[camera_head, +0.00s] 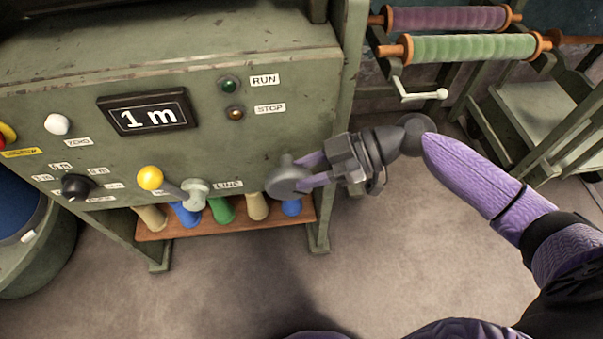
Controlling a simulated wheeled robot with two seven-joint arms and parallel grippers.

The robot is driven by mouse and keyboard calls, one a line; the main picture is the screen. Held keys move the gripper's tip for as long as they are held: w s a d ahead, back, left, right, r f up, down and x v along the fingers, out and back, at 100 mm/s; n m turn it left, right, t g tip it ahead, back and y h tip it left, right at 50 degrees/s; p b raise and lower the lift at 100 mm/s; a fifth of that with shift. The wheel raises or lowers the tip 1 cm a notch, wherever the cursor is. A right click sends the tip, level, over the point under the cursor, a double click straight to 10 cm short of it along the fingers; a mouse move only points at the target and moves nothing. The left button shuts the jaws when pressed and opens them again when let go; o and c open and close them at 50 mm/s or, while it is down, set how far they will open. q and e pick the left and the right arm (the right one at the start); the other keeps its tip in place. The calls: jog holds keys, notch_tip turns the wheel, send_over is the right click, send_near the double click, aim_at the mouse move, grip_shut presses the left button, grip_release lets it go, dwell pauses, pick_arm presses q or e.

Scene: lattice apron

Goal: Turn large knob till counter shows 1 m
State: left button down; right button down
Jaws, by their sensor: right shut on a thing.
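The counter (150,115) is a dark framed display on the green machine panel, and it reads "1 m". The large knob (286,178) is grey and round, at the panel's lower right. My right gripper (306,175) reaches in from the right, and its purple fingers are shut on this knob. The fingers hide part of the knob's right side. My left gripper is not in view.
A black knob (76,187) with small labels around it sits at the panel's lower left. A yellow-balled lever (151,178) is near the panel's bottom middle. Green RUN (229,84) and brown STOP (235,113) lamps sit upper right.

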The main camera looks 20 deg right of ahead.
jog(key=shift+d+f+y+b, duration=0.15)
jog(key=shift+f+y+b, duration=0.4)
jog(key=shift+b, duration=0.3)
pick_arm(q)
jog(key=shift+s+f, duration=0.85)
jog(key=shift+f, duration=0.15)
pick_arm(e)
jog(key=shift+r+y, duration=0.15)
jog(key=shift+y, duration=0.1)
jog(key=shift+t, duration=0.3)
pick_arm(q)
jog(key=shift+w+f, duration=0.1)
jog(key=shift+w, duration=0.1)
pick_arm(e)
jog(key=shift+r, duration=0.1)
jog(key=shift+c, duration=1.7)
grip_release()
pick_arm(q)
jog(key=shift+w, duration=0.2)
